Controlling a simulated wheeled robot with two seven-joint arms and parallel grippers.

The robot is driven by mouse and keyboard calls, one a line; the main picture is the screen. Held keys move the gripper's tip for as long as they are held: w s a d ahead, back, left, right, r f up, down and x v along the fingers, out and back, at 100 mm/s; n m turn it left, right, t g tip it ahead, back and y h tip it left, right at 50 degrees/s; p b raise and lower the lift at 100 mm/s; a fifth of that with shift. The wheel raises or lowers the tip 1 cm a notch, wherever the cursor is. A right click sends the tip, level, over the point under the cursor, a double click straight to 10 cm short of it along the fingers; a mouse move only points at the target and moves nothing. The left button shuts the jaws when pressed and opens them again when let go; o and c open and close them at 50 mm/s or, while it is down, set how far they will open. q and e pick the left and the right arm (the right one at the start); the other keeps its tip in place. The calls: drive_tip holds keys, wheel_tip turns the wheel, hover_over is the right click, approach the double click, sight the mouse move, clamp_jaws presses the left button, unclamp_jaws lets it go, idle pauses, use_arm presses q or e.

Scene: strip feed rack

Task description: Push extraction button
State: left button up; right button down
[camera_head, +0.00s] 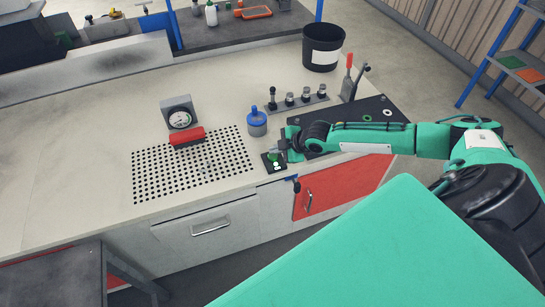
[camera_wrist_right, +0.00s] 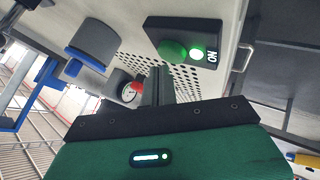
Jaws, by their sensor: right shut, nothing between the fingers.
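The black button box (camera_head: 266,165) sits at the front edge of the worktop, left of the dark plate. In the right wrist view the box (camera_wrist_right: 157,28) carries a round green button (camera_wrist_right: 172,51), a lit lamp (camera_wrist_right: 197,53) and the word ON. My right gripper (camera_head: 277,152) is at the box, its fingers shut and empty. In the wrist view its fingertips (camera_wrist_right: 161,70) are close to the green button; I cannot tell whether they touch it. My left gripper is not in view.
A perforated plate (camera_head: 165,170) with a red bar (camera_head: 187,136) and a dial gauge (camera_head: 179,117) lies to the left. A blue-lidded jar (camera_head: 257,126) stands just behind the gripper. A rack of fittings (camera_head: 298,103) and a black bin (camera_head: 322,48) stand farther back.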

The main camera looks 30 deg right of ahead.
sight(276, 156)
drive_tip(key=shift+f, duration=0.65)
idle(0.6)
drive_tip(key=shift+r, duration=0.15)
drive_tip(key=shift+r+p, duration=0.6)
drive_tip(key=shift+r, duration=0.25)
wheel_tip(276, 156, up, 6)
drive_tip(key=p, duration=0.5)
